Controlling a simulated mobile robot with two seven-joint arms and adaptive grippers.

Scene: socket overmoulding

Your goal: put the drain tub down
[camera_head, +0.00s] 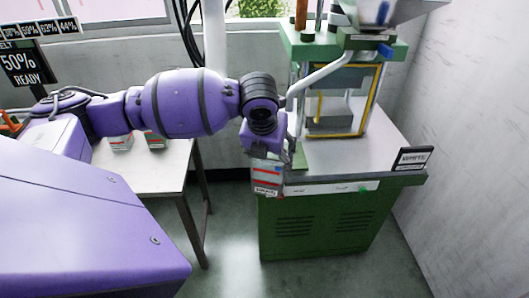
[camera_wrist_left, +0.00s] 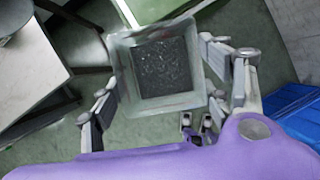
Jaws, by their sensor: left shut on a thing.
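My left gripper (camera_head: 284,155) is shut on the drain tub (camera_head: 267,178), a small pale tub with a red and white label. It hangs in front of the left front edge of the green machine's worktop (camera_head: 350,155); I cannot tell if it touches that edge. In the left wrist view, the tub (camera_wrist_left: 122,78) is square, open at the top and holds dark granules. The fingers of the left gripper (camera_wrist_left: 165,72) lie on either side of it, with green floor showing around.
A white table (camera_head: 150,180) on the left bears two similar labelled boxes or tubs (camera_head: 120,142). The moulding machine (camera_head: 335,95) stands on the green cabinet (camera_head: 315,225). A small sign (camera_head: 412,158) stands at its right. Bare floor (camera_head: 225,255) lies between table and cabinet.

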